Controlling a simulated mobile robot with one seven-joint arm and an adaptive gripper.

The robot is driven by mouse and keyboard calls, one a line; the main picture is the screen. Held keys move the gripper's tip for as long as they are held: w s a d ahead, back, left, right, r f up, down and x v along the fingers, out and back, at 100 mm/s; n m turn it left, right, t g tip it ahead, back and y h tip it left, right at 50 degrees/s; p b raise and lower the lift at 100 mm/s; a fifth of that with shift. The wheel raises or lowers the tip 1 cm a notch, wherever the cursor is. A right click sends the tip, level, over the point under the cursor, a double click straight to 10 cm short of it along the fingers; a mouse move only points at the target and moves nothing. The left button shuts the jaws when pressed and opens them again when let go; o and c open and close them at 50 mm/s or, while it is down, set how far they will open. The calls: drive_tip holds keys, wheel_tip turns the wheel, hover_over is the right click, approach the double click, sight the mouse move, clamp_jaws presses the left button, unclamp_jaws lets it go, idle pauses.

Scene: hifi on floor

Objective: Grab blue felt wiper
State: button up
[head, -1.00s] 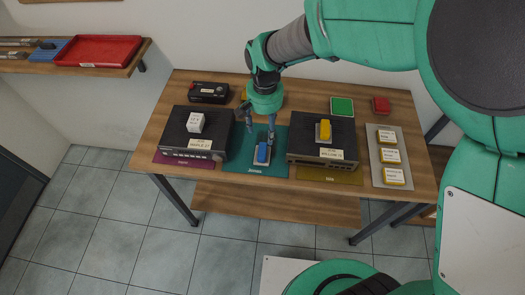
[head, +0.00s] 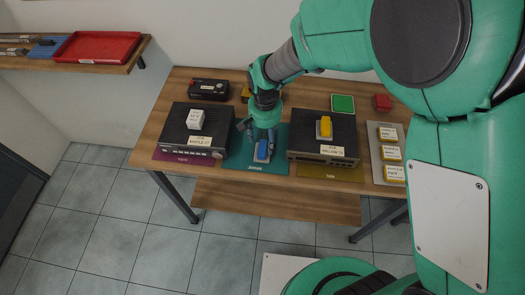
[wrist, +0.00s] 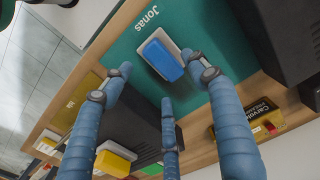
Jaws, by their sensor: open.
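The blue felt wiper (head: 262,151) is a small blue block on a pale base. It lies on the teal mat (head: 245,165) between the two black hi-fi units. In the wrist view the wiper (wrist: 160,56) lies near the mat's "Jonas" lettering. My gripper (head: 258,137) is open and empty, just above and behind the wiper in the head view. In the wrist view its blue fingers (wrist: 160,78) are spread, with two tips on either side of the wiper's near end. I cannot tell whether any finger touches it.
A black unit with a white block (head: 196,119) stands left; another with a yellow wiper (head: 324,126) stands right, both close to the gripper. A grey tray (head: 373,160) with several yellow-edged blocks is at far right. A black box (head: 208,89) sits behind. The mat's front is clear.

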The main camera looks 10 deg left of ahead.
sight(265, 147)
drive_tip(key=shift+f, duration=0.35)
drive_tip(key=shift+f, duration=2.6)
drive_tip(key=c, duration=1.3)
